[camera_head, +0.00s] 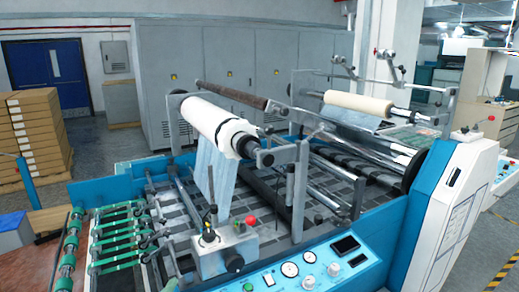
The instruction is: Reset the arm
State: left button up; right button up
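Neither of my grippers nor my arms shows in the head view. A white film roll (209,119) sits on a shaft at the near side of the laminating machine (343,265). A sheet of film (213,172) hangs down from it, and its right end looks ragged. A second, cream roll (357,105) lies on a shaft further back to the right. A bare dark brown bar (236,96) runs behind the white roll.
A control box (226,251) with a red button and the front panel with gauges stand nearest. Stacked cartons (33,130) are at the left, grey cabinets (215,75) behind. A white machine housing (453,215) rises at the right. Open floor shows at far right.

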pick_arm(q)
jog(key=s+a+f+n+g, duration=0.1)
jog(key=s+f+n+g, duration=0.6)
jog(key=s, duration=0.7)
jog(key=s+a+f+n+g, duration=0.15)
jog(key=s+f+g, duration=0.35)
jog(key=s+f, duration=0.6)
jog(key=s+f+g+b, duration=0.3)
jog(key=f+b, duration=1)
jog(key=f, duration=2.5)
jog(key=s+a+f+b, duration=0.1)
jog(key=s+f+b, duration=0.3)
jog(key=s+f, duration=0.4)
jog(key=s+a+f+b, duration=0.1)
jog(key=s+f+b, duration=0.4)
jog(key=s+f, duration=0.4)
notch_tip(320, 180, down, 8)
jog(key=shift+s+a+r+y, duration=0.15)
jog(key=shift+s+a+y, duration=0.1)
jog(key=shift+y, duration=0.05)
